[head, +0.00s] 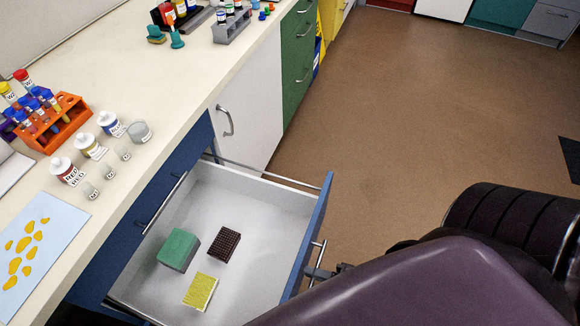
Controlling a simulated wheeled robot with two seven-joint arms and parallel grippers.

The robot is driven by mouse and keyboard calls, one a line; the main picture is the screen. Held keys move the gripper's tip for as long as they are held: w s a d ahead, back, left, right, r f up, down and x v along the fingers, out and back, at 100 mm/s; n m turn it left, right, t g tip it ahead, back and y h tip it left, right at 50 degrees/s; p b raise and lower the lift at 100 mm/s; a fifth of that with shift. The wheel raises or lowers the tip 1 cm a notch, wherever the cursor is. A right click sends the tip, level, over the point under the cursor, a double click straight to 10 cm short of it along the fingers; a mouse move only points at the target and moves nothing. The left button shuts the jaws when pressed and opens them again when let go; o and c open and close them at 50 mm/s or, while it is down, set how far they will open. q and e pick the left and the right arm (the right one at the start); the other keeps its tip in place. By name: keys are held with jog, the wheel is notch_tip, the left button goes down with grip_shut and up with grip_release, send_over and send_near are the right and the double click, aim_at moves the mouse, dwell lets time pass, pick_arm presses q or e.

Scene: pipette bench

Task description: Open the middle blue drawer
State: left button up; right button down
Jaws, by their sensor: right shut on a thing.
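The blue drawer (311,233) below the top one in the blue cabinet stands pulled well out. Its white inside shows a green box (179,250), a dark rack (224,245) and a yellow rack (201,291). Its metal handle (318,252) is on the outer face of the blue front. My right gripper (319,272) is shut on this handle; my right arm hides much of the lower right and the near end of the drawer front. My left gripper is not in view.
The closed drawer above has a bar handle (166,202). The white cabinet door (250,110) beside the drawer is closed. The white worktop (165,105) holds an orange tube rack (55,125) and several jars. Brown floor (410,110) beyond the drawer is clear.

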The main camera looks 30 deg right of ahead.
jog(key=f+v, duration=0.1)
jog(key=v, duration=0.5)
jog(key=shift+s+d, duration=0.2)
jog(key=shift+s, duration=0.05)
jog(key=shift+f, duration=0.15)
jog(key=c, duration=1.6)
grip_release()
jog(key=shift+c, duration=0.2)
jog(key=v, duration=0.7)
jog(key=shift+s+d, duration=0.25)
